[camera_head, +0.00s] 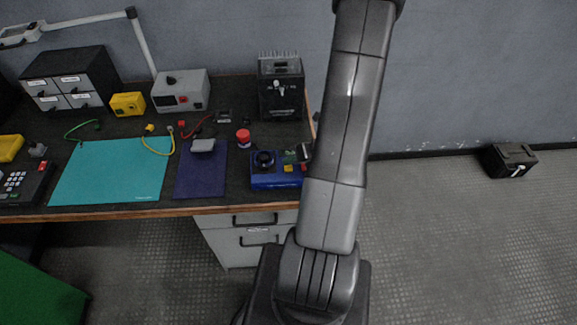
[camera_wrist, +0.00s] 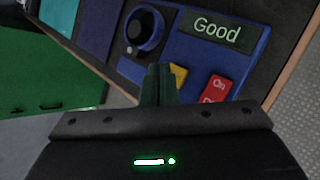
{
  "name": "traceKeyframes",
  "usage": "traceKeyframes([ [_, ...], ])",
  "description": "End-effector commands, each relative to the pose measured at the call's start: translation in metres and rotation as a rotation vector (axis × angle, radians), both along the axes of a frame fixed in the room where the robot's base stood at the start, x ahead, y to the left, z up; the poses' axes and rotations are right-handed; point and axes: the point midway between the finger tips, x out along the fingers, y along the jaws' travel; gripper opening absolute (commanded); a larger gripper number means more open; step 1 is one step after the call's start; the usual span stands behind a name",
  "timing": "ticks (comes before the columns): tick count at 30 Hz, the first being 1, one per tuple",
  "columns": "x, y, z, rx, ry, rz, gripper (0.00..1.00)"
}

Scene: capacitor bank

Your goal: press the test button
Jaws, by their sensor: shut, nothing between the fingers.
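The blue tester (camera_head: 262,183) sits at the right front of the bench, and its panel (camera_wrist: 190,52) fills the upper part of the wrist view. A yellow button (camera_wrist: 179,76) on it is partly hidden behind my gripper (camera_wrist: 158,72); its label cannot be read. Beside it are a red switch (camera_wrist: 214,89) marked "On", a black dial (camera_wrist: 145,27) and a display (camera_wrist: 217,29) reading "Good". My gripper is shut and empty, its tips over the panel just left of the yellow button. Whether they touch the panel cannot be told.
The bench (camera_head: 130,125) holds a dark blue mat (camera_head: 200,180), a teal mat (camera_head: 110,175), a red-capped item (camera_head: 243,137) and a black device (camera_head: 281,88) behind the tester. A green cabinet (camera_head: 40,295) stands at lower left.

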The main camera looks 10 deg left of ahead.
Motion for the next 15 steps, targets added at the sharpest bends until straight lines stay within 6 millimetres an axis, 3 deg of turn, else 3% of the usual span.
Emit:
traceKeyframes([
  [3,0.0,0.0,0.017,0.0,-0.001,0.001,0.0],
  [15,0.0,0.0,0.055,0.0,0.0,0.002,0.0],
])
